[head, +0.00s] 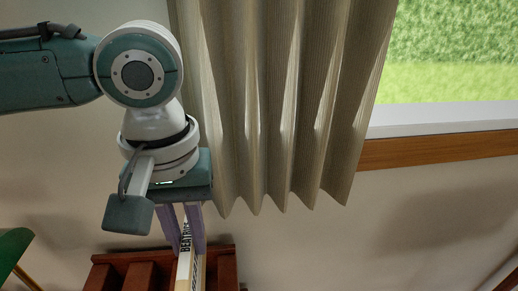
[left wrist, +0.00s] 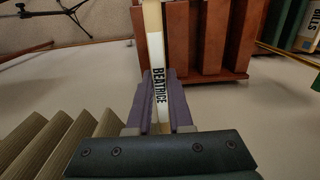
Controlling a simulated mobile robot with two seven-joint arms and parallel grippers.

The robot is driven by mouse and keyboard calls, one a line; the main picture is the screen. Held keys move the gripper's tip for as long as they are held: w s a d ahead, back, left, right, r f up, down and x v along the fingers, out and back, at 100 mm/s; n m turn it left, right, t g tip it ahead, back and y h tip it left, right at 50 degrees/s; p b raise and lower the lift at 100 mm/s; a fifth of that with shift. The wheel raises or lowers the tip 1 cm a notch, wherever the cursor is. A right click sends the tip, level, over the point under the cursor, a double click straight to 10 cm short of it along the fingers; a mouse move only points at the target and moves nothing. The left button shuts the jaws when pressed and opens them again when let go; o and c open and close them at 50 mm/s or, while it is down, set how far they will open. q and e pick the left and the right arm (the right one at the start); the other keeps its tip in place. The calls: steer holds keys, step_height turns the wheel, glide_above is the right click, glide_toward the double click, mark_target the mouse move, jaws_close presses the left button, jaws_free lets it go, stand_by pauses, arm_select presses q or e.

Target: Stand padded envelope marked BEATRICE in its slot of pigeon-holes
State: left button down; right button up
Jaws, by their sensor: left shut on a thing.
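The padded envelope (head: 184,270) is a narrow, cream-coloured upright strip seen edge-on, with BEATRICE in black on a white label. My left gripper (head: 187,236) is shut on it, with a purple finger on each side. In the left wrist view the envelope (left wrist: 155,48) runs away from between the fingers (left wrist: 160,100). The reddish-brown wooden pigeon-holes (head: 112,262) are at the bottom of the head view. Their upright dividers (left wrist: 213,40) show in the left wrist view. The envelope overlaps their edge; I cannot tell whether it is inside a slot. My right gripper is not in view.
A pleated beige curtain (head: 275,110) hangs close beside my left gripper, with a window (head: 455,60) to its right. A green object (head: 12,247) is at the lower left. An item marked BILLS (left wrist: 306,28) and a black stand (left wrist: 70,12) show in the left wrist view.

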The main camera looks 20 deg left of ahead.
arm_select(q)
steer(key=shift+f+b, duration=2.35)
steer(key=shift+f, duration=3.35)
steer(key=c, duration=0.7)
jaws_free()
steer(key=shift+c, duration=0.2)
step_height(320, 180, up, 10)
steer(key=shift+r+p, duration=0.1)
steer(key=shift+p, duration=0.5)
